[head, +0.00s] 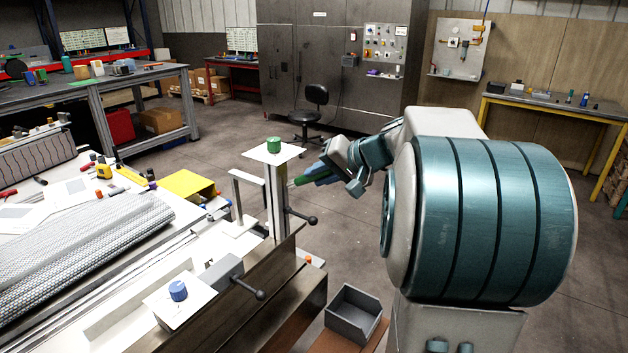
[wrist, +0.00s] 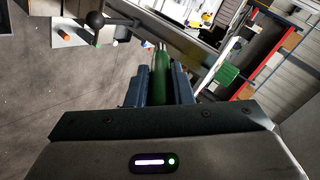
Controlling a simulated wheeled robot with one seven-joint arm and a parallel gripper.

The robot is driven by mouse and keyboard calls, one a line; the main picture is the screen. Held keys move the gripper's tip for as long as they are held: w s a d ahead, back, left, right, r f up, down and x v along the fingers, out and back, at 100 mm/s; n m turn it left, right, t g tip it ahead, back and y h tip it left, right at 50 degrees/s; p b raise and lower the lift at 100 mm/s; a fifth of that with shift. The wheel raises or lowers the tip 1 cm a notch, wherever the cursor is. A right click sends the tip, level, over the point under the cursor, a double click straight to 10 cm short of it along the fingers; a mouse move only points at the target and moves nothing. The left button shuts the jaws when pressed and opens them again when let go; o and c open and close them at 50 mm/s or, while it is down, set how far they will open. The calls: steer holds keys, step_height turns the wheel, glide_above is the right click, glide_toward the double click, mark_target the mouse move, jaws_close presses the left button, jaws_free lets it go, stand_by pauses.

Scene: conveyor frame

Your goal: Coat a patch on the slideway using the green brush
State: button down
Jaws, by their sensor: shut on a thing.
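My gripper (head: 318,173) is shut on the green brush (head: 303,180), in the middle of the head view, just right of an upright metal post (head: 276,195). In the wrist view the brush's green handle (wrist: 161,78) stands between the two dark fingers, its pale tip pointing away toward a metal bar. I cannot tell whether the tip touches anything. The slideway is not clearly told apart; a long metal rail (head: 268,310) runs along the conveyor frame's near side.
Lever handles with black knobs (head: 311,220) stick out from the post and frame. A blue pot (head: 178,290) sits on a white plate at the front. A grey bin (head: 353,315) stands below right. A yellow box (head: 187,186) and tools lie on the bench. Open floor lies behind.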

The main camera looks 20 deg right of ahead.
mark_target(310, 181)
steer(key=shift+w+d+f+b, duration=0.1)
steer(key=shift+w+d+b, duration=0.1)
steer(key=shift+b, duration=0.1)
steer(key=shift+s+a+b, duration=0.5)
steer(key=shift+s+a, duration=0.05)
steer(key=shift+a, duration=0.35)
steer(key=shift+s+a+b, duration=0.5)
steer(key=shift+s+a, duration=0.05)
steer(key=shift+a, duration=0.3)
steer(key=shift+w+d+r+p, duration=0.1)
steer(key=shift+w+d+r, duration=0.25)
steer(key=shift+d, duration=0.2)
steer(key=shift+w+d+r+p, duration=0.15)
steer(key=shift+w+d+r, duration=0.1)
steer(key=shift+w+d, duration=0.25)
steer(key=shift+w+d+r+p, duration=0.1)
steer(key=shift+w+d+r, duration=0.2)
steer(key=shift+d, duration=0.35)
steer(key=shift+b, duration=0.3)
steer(key=shift+s, duration=0.1)
